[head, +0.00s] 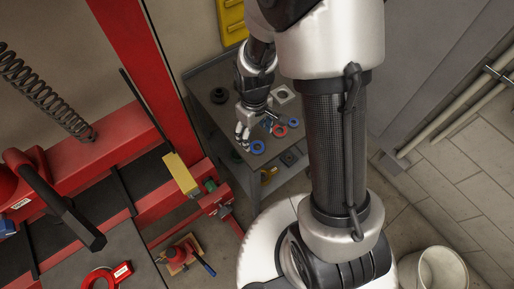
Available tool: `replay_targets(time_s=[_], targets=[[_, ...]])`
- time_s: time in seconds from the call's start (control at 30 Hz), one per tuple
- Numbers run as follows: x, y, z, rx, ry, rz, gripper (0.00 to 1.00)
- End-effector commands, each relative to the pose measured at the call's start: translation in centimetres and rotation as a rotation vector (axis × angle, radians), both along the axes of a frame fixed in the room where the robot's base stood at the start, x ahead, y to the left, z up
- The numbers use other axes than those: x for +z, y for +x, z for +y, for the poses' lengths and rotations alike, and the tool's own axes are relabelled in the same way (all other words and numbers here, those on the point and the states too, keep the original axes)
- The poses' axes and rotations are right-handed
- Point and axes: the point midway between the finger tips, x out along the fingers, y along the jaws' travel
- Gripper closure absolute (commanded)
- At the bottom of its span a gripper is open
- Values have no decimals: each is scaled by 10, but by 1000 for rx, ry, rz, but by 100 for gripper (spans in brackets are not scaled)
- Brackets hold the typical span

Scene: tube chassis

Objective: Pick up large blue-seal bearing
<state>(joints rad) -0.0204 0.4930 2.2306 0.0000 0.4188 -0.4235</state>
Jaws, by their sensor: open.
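A blue-ringed bearing (258,147) lies flat on the grey workbench (232,78), near its front edge. Another blue ring (268,123) lies behind it, partly covered by my gripper. I cannot tell for sure which blue one is the large one. A red-ringed bearing (280,131) lies just to the right of the blue ones. My gripper (247,134) is open and points down over the bench, to the upper left of the front blue bearing. No object shows between its fingers. The picture is too small to tell its height above the bench.
A black round part (219,95) sits at the bench's back left, a light grey square block (283,94) at the back right, and a dark square part (291,157) at the front right. A red machine frame (145,75) stands close left. A white bin (440,270) is bottom right.

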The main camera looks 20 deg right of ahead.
Motion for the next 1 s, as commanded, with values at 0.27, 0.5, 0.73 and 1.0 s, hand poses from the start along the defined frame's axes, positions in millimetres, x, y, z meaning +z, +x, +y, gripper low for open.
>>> replay_targets(time_s=[0.27,0.5,0.73,1.0], targets=[[-21,0,-1,-1,0,0,34],[-52,-6,-7,-2,0,2,34],[-71,-5,-7,-1,-1,0,34],[-69,-4,-7,-1,0,-1,42]])
